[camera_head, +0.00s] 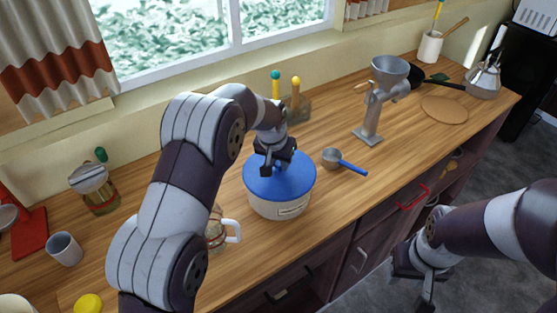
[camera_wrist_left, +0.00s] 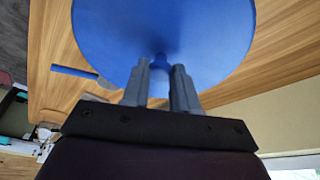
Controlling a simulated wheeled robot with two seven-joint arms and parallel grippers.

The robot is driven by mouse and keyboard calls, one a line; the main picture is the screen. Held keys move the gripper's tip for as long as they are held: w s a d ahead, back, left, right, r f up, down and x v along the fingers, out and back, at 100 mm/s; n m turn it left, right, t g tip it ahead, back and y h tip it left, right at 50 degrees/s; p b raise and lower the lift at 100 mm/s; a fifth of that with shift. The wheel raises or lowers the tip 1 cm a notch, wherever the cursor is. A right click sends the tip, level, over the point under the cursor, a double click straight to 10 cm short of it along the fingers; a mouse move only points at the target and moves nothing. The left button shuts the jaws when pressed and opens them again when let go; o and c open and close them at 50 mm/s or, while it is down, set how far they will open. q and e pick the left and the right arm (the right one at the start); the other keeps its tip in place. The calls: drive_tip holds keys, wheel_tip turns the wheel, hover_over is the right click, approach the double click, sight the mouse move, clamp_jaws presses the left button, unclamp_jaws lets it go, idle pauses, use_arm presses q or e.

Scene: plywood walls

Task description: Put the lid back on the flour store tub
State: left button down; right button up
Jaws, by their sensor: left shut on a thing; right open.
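The flour store tub (camera_head: 268,207) is a white round tub with a label on its front, standing on the wooden worktop. Its blue lid (camera_head: 301,180) lies over the tub's mouth and looks about level; I cannot tell whether it is fully seated. My left gripper (camera_head: 274,164) is above the lid, shut on its small knob. In the left wrist view the two fingers (camera_wrist_left: 159,82) hold the blue knob (camera_wrist_left: 158,61) at the middle of the lid (camera_wrist_left: 160,25). My right gripper (camera_head: 427,288) is open and empty, low in front of the counter. The tub's inside is hidden.
A metal scoop with a blue handle (camera_head: 346,163) lies just right of the tub. A grey grinder (camera_head: 377,97) stands further right. The worktop's front edge is near the tub.

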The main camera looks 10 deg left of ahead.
use_arm(q)
drive_tip(key=shift+f, duration=0.1)
idle(0.7)
drive_tip(key=shift+c, duration=1.5)
unclamp_jaws()
drive_tip(key=shift+r+p, duration=2.7)
drive_tip(key=shift+r, duration=0.8)
clamp_jaws()
drive_tip(key=shift+f, duration=0.25)
